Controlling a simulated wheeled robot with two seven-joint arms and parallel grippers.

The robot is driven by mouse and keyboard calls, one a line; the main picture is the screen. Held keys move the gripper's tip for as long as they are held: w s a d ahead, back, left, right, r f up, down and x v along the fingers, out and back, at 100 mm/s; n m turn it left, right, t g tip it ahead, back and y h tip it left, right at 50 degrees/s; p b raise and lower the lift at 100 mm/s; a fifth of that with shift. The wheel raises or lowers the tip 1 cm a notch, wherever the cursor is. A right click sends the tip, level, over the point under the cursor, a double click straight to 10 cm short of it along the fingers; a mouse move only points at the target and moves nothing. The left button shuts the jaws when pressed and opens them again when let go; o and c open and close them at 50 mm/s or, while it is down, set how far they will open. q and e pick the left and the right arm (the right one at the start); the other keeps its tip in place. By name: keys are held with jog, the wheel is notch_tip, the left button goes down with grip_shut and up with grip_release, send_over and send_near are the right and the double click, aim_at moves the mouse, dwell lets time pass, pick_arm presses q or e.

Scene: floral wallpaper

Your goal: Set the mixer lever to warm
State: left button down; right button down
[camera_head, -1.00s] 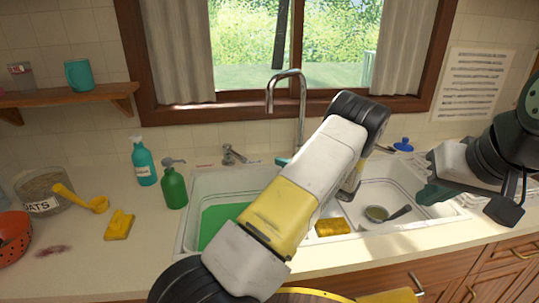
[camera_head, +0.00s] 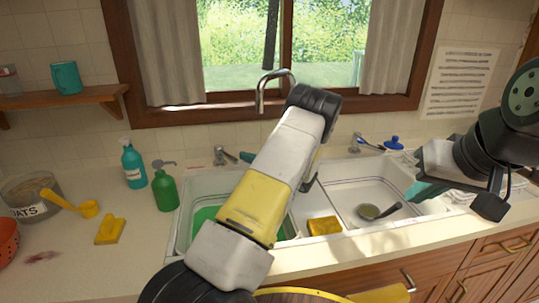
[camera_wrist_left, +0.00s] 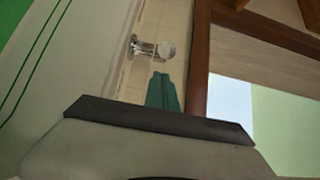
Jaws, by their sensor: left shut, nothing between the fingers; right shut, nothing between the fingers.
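A tall chrome spout (camera_head: 262,95) rises behind the double sink, its lower part hidden by my left arm. A small chrome tap fitting (camera_head: 222,156) stands at the sink's back left, and another chrome fitting (camera_head: 358,143) stands at the back right. I cannot tell which one is the mixer lever. My left gripper (camera_head: 248,157) is mostly hidden behind my arm; its teal tips show just right of the left fitting. In the left wrist view its shut teal fingers (camera_wrist_left: 163,88) point toward a chrome fitting (camera_wrist_left: 152,49), apparently with a gap. My right gripper (camera_head: 424,190) is shut and empty over the right basin.
The sink (camera_head: 350,192) holds a yellow sponge (camera_head: 324,226) and a strainer or ladle (camera_head: 370,211). The window frame (camera_head: 185,116) is behind the taps.

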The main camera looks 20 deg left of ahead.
pick_arm(q)
jog(key=shift+s+a, duration=0.45)
jog(key=shift+s, duration=0.15)
